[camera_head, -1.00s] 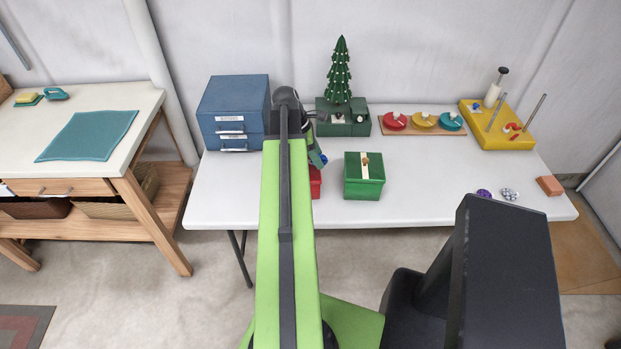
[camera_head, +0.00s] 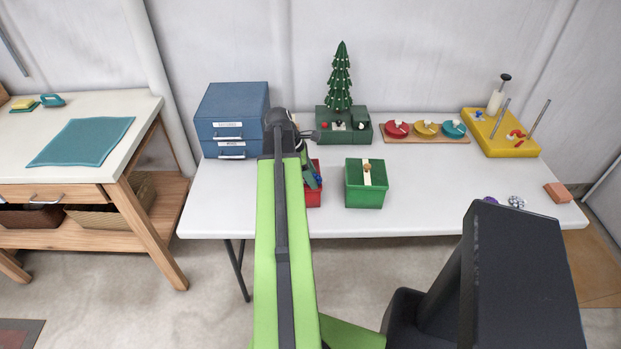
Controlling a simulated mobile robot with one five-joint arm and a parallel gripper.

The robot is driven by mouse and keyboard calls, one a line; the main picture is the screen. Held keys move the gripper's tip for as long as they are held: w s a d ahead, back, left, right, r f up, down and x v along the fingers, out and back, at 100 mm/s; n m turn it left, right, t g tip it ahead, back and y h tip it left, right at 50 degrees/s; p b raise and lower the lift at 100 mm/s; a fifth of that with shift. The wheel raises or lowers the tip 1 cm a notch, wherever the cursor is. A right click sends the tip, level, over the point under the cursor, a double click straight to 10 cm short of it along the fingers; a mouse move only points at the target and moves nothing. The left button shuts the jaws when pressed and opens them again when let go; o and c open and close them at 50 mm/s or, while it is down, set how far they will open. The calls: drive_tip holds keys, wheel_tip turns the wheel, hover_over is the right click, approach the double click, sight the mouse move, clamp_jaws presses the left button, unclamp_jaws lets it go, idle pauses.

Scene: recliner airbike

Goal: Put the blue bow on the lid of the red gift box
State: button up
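The red gift box (camera_head: 314,196) stands on the white table, left of the green box, and my arm covers its left part. My gripper (camera_head: 313,177) is at the top of the red box, partly hidden behind my own arm. A small blue patch (camera_head: 318,180) shows at the fingertips, over the red lid. It looks like the blue bow, but it is too small to be sure. I cannot tell whether the fingers are shut on it or whether it touches the lid.
A green box (camera_head: 365,190) with a cream strip stands close on the right. A blue drawer cabinet (camera_head: 232,115) is at the left, and a green base (camera_head: 343,130) with a small tree behind. White table surface (camera_head: 430,190) is clear to the right.

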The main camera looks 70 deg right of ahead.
drive_tip(key=o, duration=0.4)
drive_tip(key=shift+r+p, duration=0.5)
drive_tip(key=p+v, duration=1)
drive_tip(key=v, duration=0.1)
drive_tip(key=shift+w+a+r, duration=0.1)
drive_tip(key=shift+w+r, duration=0.05)
